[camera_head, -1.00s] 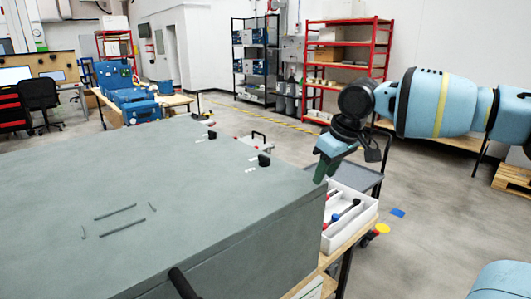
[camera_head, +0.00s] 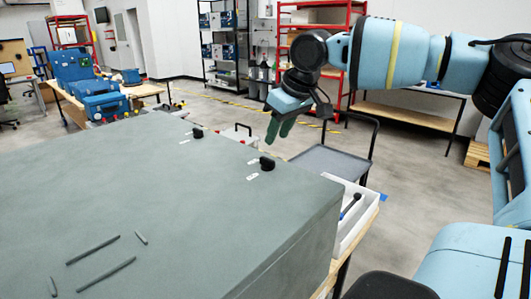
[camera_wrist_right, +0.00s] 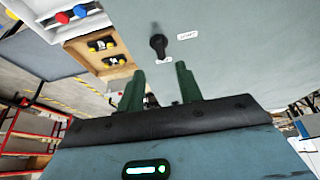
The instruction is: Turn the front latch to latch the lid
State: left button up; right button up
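The large grey lid (camera_head: 170,200) fills the lower left of the head view and looks closed. Two black latch knobs stand along its right side: the nearer, front latch (camera_head: 266,163) and a farther latch (camera_head: 197,132), each with small white labels. My right gripper (camera_head: 279,138) hangs just beyond the front latch in the head view, apart from it. In the right wrist view, my green fingers (camera_wrist_right: 160,70) are spread open with nothing between them. One black latch (camera_wrist_right: 158,46) with white labels lies beyond their tips. My left gripper is out of view.
A white box (camera_head: 350,215) with tools stands on the wooden table right of the lid. A grey cart (camera_head: 330,160) stands behind it. Red shelving (camera_head: 345,45) is farther back. The lid's top is mostly clear.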

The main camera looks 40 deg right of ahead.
aim_at(267, 158)
jog(key=shift+x, duration=3.9)
grip_shut()
